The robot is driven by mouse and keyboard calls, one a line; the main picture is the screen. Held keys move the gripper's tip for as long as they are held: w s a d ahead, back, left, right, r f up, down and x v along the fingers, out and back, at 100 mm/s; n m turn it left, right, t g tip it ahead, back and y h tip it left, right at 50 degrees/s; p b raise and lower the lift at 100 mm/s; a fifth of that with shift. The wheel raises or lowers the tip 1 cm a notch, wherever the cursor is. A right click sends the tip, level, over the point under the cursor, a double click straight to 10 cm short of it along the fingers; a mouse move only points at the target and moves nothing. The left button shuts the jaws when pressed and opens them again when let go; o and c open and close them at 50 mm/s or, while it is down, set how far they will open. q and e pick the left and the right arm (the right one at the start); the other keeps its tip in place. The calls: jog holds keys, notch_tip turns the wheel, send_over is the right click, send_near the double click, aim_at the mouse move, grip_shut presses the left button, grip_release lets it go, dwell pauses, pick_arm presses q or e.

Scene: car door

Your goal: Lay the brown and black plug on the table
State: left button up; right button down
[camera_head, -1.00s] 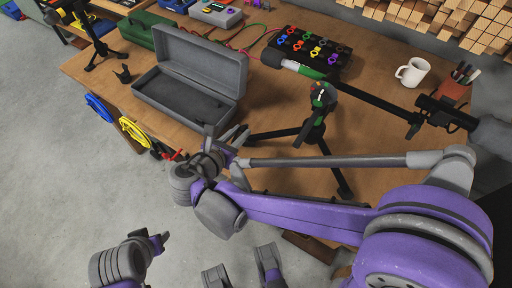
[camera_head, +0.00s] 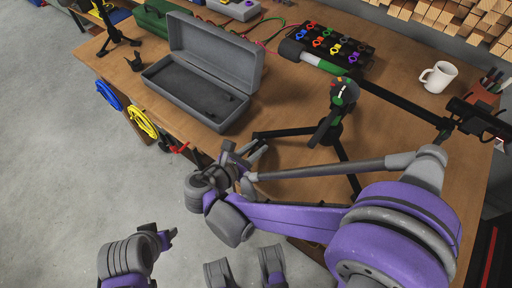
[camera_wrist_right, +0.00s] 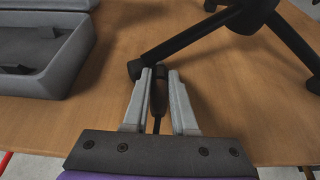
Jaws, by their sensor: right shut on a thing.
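My right gripper (camera_head: 247,156) is over the front edge area of the wooden table (camera_head: 390,130), right of the open grey case. In the right wrist view, its two grey fingers (camera_wrist_right: 160,80) are shut on a slim dark plug (camera_wrist_right: 159,92), with a thin dark cord below it. The plug's brown part cannot be made out. The plug's tip is close beside a black tripod foot; I cannot tell whether they touch, or whether the plug touches the table.
The open grey case (camera_head: 200,85) lies left of the right gripper. A black tripod (camera_head: 335,130) stands just right of it. A black rack of coloured connectors (camera_head: 325,45) and a white mug (camera_head: 438,77) are farther back. Bare wood lies between case and tripod.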

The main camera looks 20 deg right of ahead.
jog(key=shift+f, duration=0.2)
jog(key=c, duration=1)
grip_release()
jog(key=shift+r, duration=0.1)
